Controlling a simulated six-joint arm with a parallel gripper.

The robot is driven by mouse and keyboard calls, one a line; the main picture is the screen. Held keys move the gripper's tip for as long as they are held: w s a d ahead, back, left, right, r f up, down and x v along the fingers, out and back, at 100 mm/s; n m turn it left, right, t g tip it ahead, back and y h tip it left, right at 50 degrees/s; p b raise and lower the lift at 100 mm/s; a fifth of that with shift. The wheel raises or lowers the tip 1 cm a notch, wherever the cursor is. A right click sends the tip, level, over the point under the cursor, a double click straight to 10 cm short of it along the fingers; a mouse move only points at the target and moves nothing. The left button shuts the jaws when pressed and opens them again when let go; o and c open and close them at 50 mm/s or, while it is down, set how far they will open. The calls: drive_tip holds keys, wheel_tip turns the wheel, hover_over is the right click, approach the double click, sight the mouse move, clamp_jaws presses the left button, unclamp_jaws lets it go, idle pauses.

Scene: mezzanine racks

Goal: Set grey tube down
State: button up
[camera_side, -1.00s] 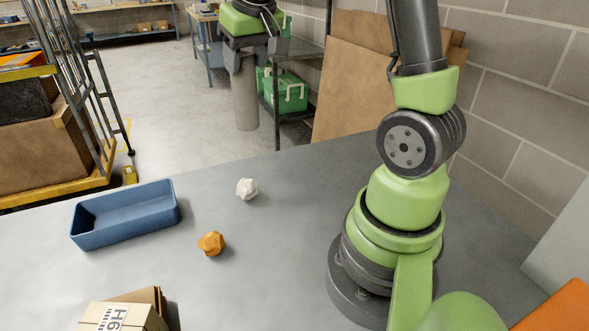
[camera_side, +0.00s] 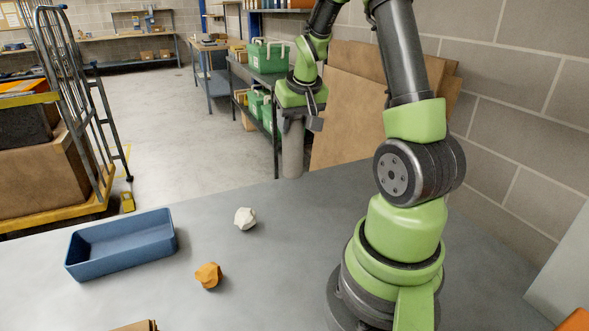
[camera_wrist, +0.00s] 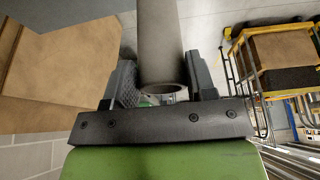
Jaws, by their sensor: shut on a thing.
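The grey tube (camera_side: 292,155) hangs upright from my gripper (camera_side: 296,122) in the side view, near the far edge of the grey table (camera_side: 240,195). Its lower end shows close to the table's far edge; I cannot tell whether it touches. In the wrist view the tube (camera_wrist: 160,45) sits between the two jaws of my gripper (camera_wrist: 166,80), its open round end towards the camera. The jaws are shut on it.
A white lump (camera_side: 245,218) and an orange lump (camera_side: 208,275) lie on the table. A blue tray (camera_side: 120,245) stands at the left. A cardboard box (camera_side: 138,326) shows at the bottom edge. Brown boards (camera_side: 350,95) lean on the wall behind my arm.

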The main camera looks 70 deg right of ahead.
sight(297, 143)
drive_tip(key=shift+f, duration=3.5)
drive_tip(key=o, duration=1.1)
drive_tip(key=v, duration=1.2)
drive_tip(key=s+a+r+n+t+y, duration=0.1)
drive_tip(key=s+a+r, duration=0.1)
drive_tip(key=a, duration=0.5)
drive_tip(key=s+a+r+n+t+y, duration=0.1)
drive_tip(key=s+a+r+n+y, duration=0.1)
drive_tip(key=a, duration=0.6)
drive_tip(key=s+a+r+n+t+y, duration=0.2)
drive_tip(key=a+r, duration=0.2)
drive_tip(key=a, duration=0.4)
